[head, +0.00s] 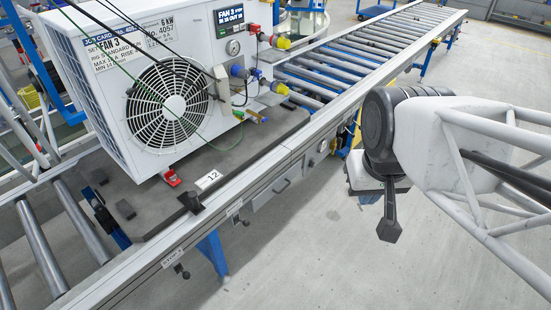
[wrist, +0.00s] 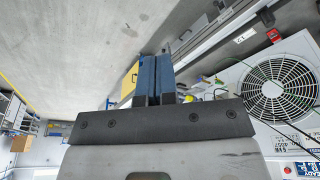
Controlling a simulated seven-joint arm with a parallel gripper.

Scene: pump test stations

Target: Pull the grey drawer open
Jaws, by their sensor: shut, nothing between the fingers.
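The grey drawer (head: 266,195) sits under the near rail of the conveyor in the head view, with a small bar handle on its front. Its front looks flush with the rail, so it appears closed. My gripper (head: 390,233) hangs in the air to the right of the drawer, over the bare floor, apart from the handle. In the wrist view its two dark fingers (wrist: 158,60) are together with nothing between them.
A white fan unit (head: 115,75) stands on a dark board (head: 165,205) on the conveyor above the drawer. The conveyor rollers (head: 330,70) run toward the back right. A blue leg (head: 213,252) stands below the rail. The grey floor (head: 330,265) in front is clear.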

